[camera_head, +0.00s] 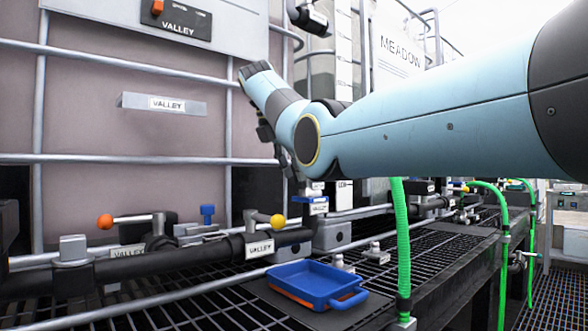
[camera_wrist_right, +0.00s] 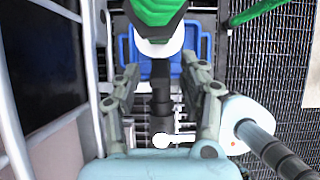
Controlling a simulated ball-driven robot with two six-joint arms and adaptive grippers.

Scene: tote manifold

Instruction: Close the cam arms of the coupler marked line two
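My right gripper (camera_head: 285,155) hangs at the end of the blue arm, above the row of pipe fittings in the head view. In the right wrist view its two fingers (camera_wrist_right: 160,80) stand apart on either side of a dark upright fitting (camera_wrist_right: 161,98). I cannot tell whether they touch it. A white ball-ended lever (camera_wrist_right: 174,139) crosses low between the fingers. A green hose end with a white collar (camera_wrist_right: 158,45) shows above the fitting. No marking reading line two is legible, so I cannot tell which coupler it is. My left gripper is out of view.
A blue tray (camera_head: 317,284) lies on the dark grating, and it also shows behind the fingers in the wrist view (camera_wrist_right: 203,44). A black pipe marked VALLEY (camera_head: 215,252) carries orange- and yellow-knobbed levers. A green hose (camera_head: 403,250) stands right of the tray. Metal rails cross the tote.

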